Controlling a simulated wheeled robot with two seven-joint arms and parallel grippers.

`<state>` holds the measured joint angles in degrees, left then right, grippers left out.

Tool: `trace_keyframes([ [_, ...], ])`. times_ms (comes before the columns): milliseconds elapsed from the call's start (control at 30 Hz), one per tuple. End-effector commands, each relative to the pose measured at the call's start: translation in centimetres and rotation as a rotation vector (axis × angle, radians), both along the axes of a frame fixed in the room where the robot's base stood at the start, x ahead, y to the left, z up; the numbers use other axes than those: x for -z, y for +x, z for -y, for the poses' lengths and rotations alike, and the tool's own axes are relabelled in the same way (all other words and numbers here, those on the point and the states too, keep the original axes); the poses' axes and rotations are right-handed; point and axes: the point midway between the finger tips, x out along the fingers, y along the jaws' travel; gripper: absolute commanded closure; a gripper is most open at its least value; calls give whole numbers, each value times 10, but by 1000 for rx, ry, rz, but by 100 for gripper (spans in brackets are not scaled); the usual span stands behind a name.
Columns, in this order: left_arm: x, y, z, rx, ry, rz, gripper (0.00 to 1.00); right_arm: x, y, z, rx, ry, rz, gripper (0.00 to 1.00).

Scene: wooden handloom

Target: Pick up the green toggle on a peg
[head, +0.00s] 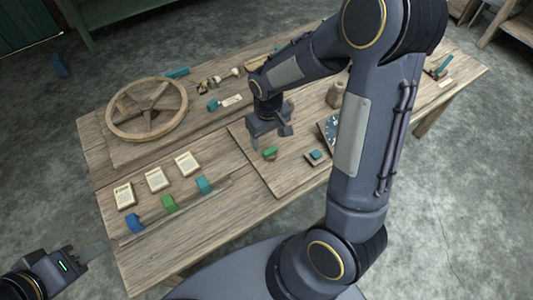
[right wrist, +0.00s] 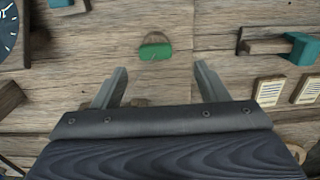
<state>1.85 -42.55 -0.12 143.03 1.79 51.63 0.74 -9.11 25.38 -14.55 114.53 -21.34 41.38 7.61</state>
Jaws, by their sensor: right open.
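A green toggle (head: 270,153) lies on the raised board of the table, just in front of my right gripper (head: 270,130) in the head view. In the right wrist view the green toggle (right wrist: 155,51) shows a rounded loop behind it and lies beyond the fingertips, between their lines. My right gripper (right wrist: 160,72) is open and empty, apart from the toggle. Whether a peg stands under the toggle is hard to tell. My left gripper (head: 92,254) is off the table's front left corner; its jaws are unclear.
A rail (head: 150,225) carries blue, green (head: 168,203) and teal (head: 204,185) blocks, with cards (head: 157,179) behind. A small teal block (head: 316,155) and a dark dial (right wrist: 7,30) are near the toggle.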

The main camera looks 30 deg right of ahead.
Motion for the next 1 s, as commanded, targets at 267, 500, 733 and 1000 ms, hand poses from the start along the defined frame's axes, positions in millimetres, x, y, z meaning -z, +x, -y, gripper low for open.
trace_keyframes([
  [267,13,0,0,0,0,0,64,40,-2,7,2,1,-4,33],
  [500,16,0,0,0,0,0,64,59,-1,6,1,1,1,33],
  [733,16,0,0,0,0,0,64,59,-1,6,1,1,1,37],
  [1000,16,0,0,0,0,0,64,58,-1,6,1,1,1,72],
])
